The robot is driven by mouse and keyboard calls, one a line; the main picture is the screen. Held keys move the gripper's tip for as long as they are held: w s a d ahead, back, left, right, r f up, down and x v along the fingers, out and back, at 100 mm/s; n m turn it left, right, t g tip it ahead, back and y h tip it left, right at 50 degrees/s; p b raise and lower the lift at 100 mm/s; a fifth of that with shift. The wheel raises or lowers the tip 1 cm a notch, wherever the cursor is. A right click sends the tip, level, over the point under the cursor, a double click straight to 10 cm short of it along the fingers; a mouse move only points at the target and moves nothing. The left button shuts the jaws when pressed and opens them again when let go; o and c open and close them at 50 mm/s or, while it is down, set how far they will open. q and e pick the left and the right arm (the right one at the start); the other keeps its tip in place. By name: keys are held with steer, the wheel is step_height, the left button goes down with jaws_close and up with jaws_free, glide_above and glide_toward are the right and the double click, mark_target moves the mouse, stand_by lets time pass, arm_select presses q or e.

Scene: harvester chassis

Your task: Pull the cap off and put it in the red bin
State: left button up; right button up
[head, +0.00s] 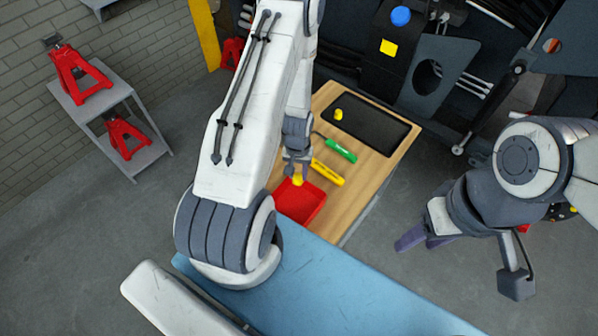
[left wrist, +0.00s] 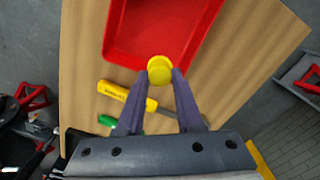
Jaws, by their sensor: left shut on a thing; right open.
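My left gripper (head: 297,168) is shut on a round yellow cap (head: 298,181). In the left wrist view the cap (left wrist: 159,70) sits between the two fingertips (left wrist: 160,76), clear of the chassis. The open red bin (head: 313,209) stands on the wooden table top below the cap. In the left wrist view the cap overlaps the near edge of the bin (left wrist: 160,25); its height above the bin is hard to tell. The visible bin floor is empty. My right gripper (head: 422,240) is open and empty over the floor at the right.
A yellow-handled tool (head: 328,173) and a green-handled tool (head: 341,151) lie beside the bin. A black tray (head: 378,130) at the back holds another yellow piece (head: 338,114). The dark chassis (head: 432,75) behind carries a blue cap (head: 400,16) and a yellow square (head: 388,47).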

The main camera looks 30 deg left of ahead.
arm_select(q)
steer(key=shift+r, duration=0.2)
step_height(320, 180, down, 9)
steer(key=b, duration=0.7)
steer(key=shift+f+b, duration=0.1)
steer(key=shift+b, duration=0.2)
steer(key=o, duration=1.1)
steer(key=shift+c, duration=0.2)
step_height(320, 180, up, 3)
steer(key=shift+r, duration=0.1)
step_height(320, 180, up, 7)
steer(key=p, duration=0.7)
steer(key=shift+r+p, duration=0.15)
steer(key=shift+p, duration=0.2)
